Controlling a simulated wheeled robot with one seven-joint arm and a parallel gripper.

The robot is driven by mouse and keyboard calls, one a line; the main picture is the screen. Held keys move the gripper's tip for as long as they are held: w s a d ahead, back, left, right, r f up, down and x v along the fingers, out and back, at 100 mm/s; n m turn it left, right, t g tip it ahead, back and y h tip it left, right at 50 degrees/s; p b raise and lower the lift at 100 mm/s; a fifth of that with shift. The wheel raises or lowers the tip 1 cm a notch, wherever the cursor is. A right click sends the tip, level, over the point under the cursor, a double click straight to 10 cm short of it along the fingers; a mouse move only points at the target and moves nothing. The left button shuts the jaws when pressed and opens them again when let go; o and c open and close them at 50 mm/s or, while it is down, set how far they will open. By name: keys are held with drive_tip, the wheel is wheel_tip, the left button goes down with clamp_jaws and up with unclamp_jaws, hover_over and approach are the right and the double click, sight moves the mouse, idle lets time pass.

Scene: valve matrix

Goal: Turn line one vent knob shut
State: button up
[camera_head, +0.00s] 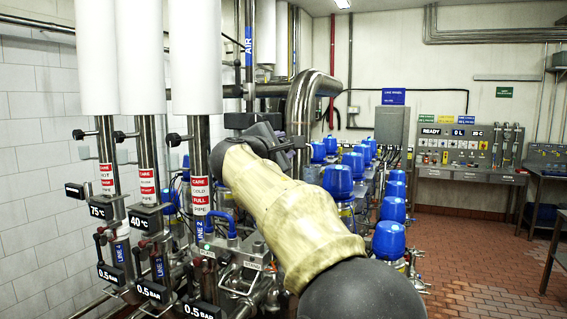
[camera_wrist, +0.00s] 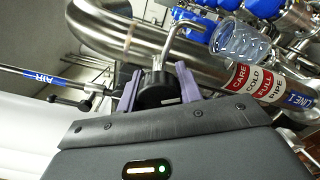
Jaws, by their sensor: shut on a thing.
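A black round knob (camera_wrist: 157,92) on a metal stem sits between the two purple-grey fingers of my gripper (camera_wrist: 158,86) in the wrist view. The fingers press on its two sides, so my gripper is shut on it. In the head view my gripper (camera_head: 290,144) is in front of the big bent steel pipe, and the knob cannot be told apart there. A pipe label ending in "LINE 1" (camera_wrist: 298,99) shows to the right in the wrist view. The knob's own marking and its turn angle cannot be read.
Steel pipes with white sleeves (camera_head: 195,60) and black side handles stand at the left. A black T-handle (camera_wrist: 70,101) is left of my gripper in the wrist view. Several blue-capped valves (camera_head: 388,240) stand at the right. The tiled floor (camera_head: 470,270) beyond is clear.

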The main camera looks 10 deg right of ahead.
drive_tip(key=shift+f+m+b, duration=0.1)
drive_tip(key=shift+m+b, duration=1.95)
drive_tip(key=shift+m, duration=1.05)
drive_tip(key=o, duration=1)
drive_tip(key=b+v, duration=0.5)
drive_tip(key=v, duration=1.2)
drive_tip(key=shift+s+a, duration=0.1)
drive_tip(key=shift+s, duration=0.05)
